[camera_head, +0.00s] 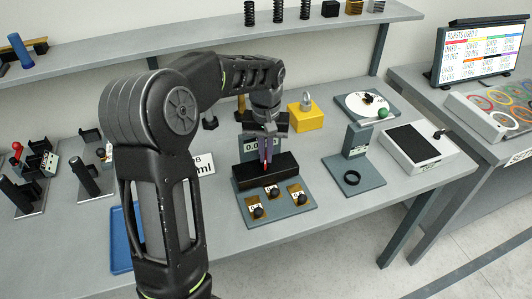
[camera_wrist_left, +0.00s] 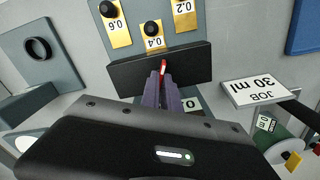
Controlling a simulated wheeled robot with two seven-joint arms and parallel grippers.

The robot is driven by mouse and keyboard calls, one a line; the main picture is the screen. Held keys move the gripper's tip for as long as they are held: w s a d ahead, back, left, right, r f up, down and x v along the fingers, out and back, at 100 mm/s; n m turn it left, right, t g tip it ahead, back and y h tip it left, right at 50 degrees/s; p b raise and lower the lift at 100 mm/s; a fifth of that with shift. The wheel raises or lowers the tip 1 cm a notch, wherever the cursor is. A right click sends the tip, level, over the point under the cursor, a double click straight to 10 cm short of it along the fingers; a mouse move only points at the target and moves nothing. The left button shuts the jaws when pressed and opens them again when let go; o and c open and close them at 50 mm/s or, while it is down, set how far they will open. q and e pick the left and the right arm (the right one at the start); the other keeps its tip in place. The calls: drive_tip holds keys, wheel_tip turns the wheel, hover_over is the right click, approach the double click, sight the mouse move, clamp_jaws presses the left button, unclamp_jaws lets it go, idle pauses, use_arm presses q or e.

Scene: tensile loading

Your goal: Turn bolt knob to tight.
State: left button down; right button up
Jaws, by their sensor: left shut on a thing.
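My left gripper (camera_head: 266,148) reaches down at a black block (camera_head: 250,178) on a grey base plate. In the left wrist view its fingers (camera_wrist_left: 163,82) are shut on a small red piece (camera_wrist_left: 163,66) at the block. The red piece (camera_head: 266,166) shows only in part; the fingers hide the rest. Several brass plates with black knobs (camera_head: 258,212) are in front of the block, marked 0.6, 0.4 and 0.2 in the wrist view. I cannot tell which part is the bolt knob. My right gripper is not in view.
A display (camera_head: 252,146) stands behind the block. A grey stand with a black ring (camera_head: 353,177) is to the right, and a yellow block with a padlock (camera_head: 306,117) behind. A card (camera_wrist_left: 264,88) and blue tray (camera_head: 123,245) are nearby. Bare table lies front right.

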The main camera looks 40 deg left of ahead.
use_arm(q)
drive_tip(key=shift+m, duration=0.5)
drive_tip(key=c, duration=1.6)
unclamp_jaws()
drive_tip(key=shift+r, duration=0.1)
wheel_tip(320, 180, up, 8)
drive_tip(key=shift+f+b, duration=0.2)
drive_tip(key=shift+b, duration=0.15)
